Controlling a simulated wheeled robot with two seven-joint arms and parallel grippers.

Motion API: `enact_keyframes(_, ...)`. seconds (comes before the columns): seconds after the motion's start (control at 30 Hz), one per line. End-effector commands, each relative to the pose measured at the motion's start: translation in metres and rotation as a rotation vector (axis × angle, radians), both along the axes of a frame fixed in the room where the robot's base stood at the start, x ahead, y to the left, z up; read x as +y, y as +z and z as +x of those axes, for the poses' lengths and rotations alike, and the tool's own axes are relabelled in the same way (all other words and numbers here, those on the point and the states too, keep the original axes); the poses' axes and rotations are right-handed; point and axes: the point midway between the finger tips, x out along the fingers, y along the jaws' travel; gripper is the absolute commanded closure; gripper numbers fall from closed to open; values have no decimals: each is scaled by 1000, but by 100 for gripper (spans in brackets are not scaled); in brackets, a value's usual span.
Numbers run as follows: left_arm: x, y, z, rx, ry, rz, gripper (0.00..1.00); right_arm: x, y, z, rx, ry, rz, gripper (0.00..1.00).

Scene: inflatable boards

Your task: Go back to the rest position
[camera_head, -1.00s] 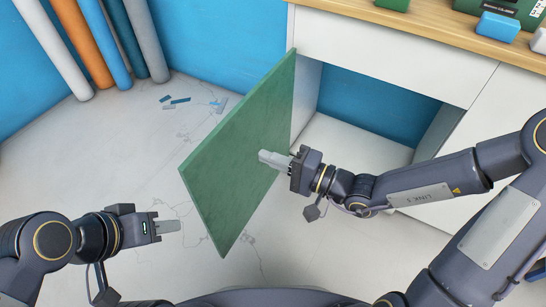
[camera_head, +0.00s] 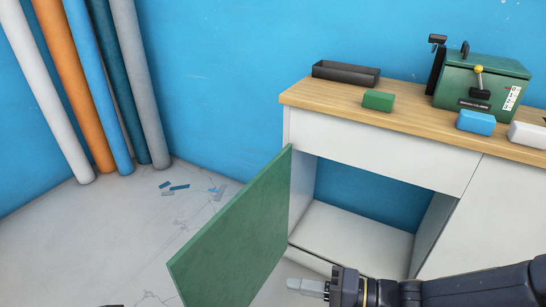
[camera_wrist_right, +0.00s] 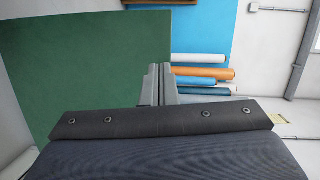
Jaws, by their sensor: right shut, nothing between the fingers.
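My right gripper (camera_head: 296,284) is shut and empty, low in the head view. It is to the right of the open green cabinet door (camera_head: 232,232), in front of the cabinet opening. In the right wrist view the shut fingers (camera_wrist_right: 160,82) point forward, with the green door (camera_wrist_right: 80,75) filling the left side behind them. I cannot tell whether they touch the door. My left gripper is out of the frame; only a tiny dark sliver shows at the bottom left edge of the head view.
The white cabinet (camera_head: 385,145) has an open, empty compartment. Its wooden top (camera_head: 415,112) holds a black tray (camera_head: 346,73), a green block (camera_head: 378,101), a blue block (camera_head: 475,122), a white block (camera_head: 528,134) and a green machine (camera_head: 482,82). Coloured rolls (camera_head: 98,85) lean at the left wall.

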Motion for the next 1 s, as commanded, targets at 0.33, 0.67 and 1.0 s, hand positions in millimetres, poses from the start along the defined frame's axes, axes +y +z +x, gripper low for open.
enact_keyframes(0.33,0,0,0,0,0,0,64,-52,0,-82,-22,161,-655,100)
enact_keyframes(0.67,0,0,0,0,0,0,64,-123,12,-95,-54,-98,-981,100)
enact_keyframes(1.0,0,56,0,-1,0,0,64,-147,75,-96,-63,-219,-1048,100)
